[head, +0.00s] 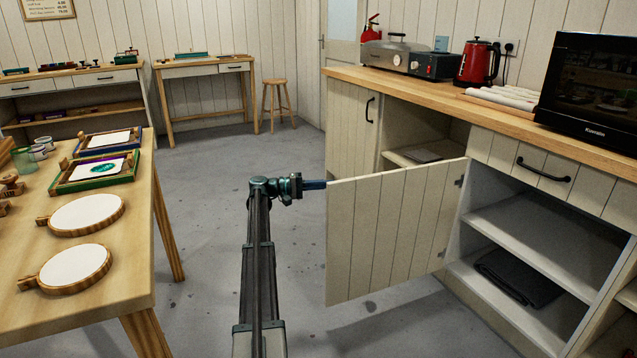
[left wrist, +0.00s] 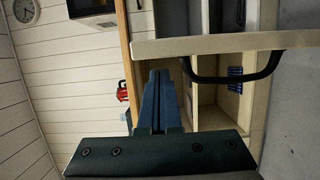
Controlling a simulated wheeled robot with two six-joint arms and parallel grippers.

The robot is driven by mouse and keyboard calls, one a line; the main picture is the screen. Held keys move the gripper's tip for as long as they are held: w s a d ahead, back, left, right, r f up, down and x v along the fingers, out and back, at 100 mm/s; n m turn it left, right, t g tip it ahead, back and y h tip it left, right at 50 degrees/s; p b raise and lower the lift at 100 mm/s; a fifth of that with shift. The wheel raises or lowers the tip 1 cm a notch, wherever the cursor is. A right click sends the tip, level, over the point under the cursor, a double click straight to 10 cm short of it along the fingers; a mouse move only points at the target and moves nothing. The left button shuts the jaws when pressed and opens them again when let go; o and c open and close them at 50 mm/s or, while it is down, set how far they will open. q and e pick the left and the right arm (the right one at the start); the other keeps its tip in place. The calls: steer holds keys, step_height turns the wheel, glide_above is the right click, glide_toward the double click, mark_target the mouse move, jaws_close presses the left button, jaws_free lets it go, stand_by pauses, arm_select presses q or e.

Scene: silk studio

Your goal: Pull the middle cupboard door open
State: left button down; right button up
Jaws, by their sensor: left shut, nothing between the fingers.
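The cupboard door (head: 392,232) stands swung well out from the cabinet, its hinges at the right edge of the panel. In the left wrist view the door panel (left wrist: 205,45) runs across edge-on, with its black handle (left wrist: 232,80) on the side toward my fingers. The handle is hidden in the head view. My left gripper (head: 316,184) is at the door's free edge near the top, its tips partly hidden behind the panel. In the wrist view its fingers (left wrist: 160,82) are shut and empty beside the handle; I cannot tell whether they touch the door.
The opened cupboard holds shelves (head: 545,240) and a dark folded cloth (head: 518,277). A wooden counter (head: 450,98) carries a red kettle (head: 478,63) and a black microwave (head: 590,90). A worktable (head: 135,262) with frames stands left. The grey floor between is clear.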

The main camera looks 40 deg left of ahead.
arm_select(q)
steer(key=shift+s+d, duration=0.15)
steer(key=shift+d, duration=0.3)
